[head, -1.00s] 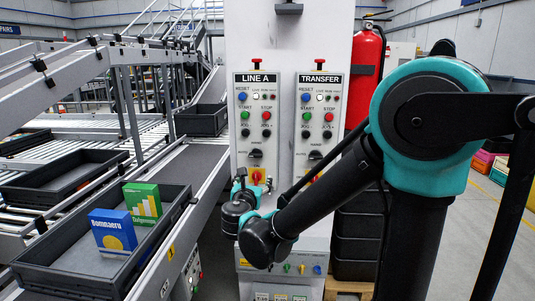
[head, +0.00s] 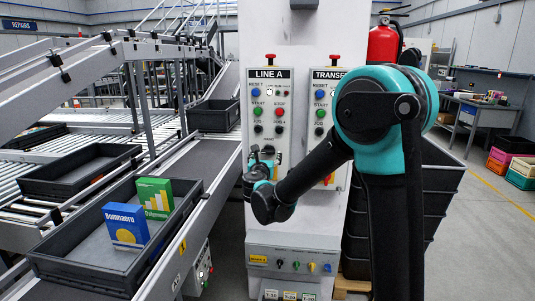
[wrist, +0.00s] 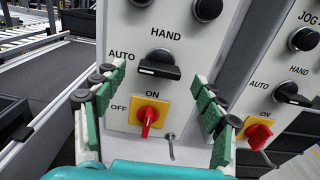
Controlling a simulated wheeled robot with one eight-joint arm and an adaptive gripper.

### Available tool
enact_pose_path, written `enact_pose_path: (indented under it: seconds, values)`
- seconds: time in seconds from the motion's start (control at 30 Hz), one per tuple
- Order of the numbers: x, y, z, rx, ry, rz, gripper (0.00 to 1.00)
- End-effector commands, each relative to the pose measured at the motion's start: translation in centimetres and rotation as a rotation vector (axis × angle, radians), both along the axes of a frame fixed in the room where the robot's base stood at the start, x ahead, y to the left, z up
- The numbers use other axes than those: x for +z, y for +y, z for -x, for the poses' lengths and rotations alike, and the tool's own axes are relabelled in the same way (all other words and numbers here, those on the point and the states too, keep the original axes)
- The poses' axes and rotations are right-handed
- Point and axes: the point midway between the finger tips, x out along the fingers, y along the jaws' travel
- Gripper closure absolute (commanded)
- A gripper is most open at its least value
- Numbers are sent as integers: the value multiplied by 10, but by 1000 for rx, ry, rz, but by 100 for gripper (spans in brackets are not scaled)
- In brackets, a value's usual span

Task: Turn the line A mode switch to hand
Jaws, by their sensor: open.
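The line A mode switch (wrist: 152,67) is a black knob on the pale panel in the wrist view. Its handle lies roughly crosswise, with AUTO printed to its upper left and HAND above it. It is not turned up towards HAND. My gripper (wrist: 158,79) is open, its green-padded fingers spread to the left and right of the knob, with nothing between them touching it that I can see.
The TRANSFER panel (head: 328,85) with a similar knob (wrist: 291,95) is close on the right. A conveyor (head: 205,165) runs on the left.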

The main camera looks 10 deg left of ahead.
Motion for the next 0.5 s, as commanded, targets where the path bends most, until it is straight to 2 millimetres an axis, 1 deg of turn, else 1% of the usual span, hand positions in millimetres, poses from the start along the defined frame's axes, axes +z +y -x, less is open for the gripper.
enact_pose_path:
  seconds: [0.03, 0.2, 0.33, 0.5]
  values:
    - [0, -1, -9, -2, 0, 0, 29]
    - [0, -1, -26, -1, 0, 0, 29]
    - [0, -1, -31, 0, 0, 0, 29]
    - [0, -1, -32, 0, 0, 0, 29]
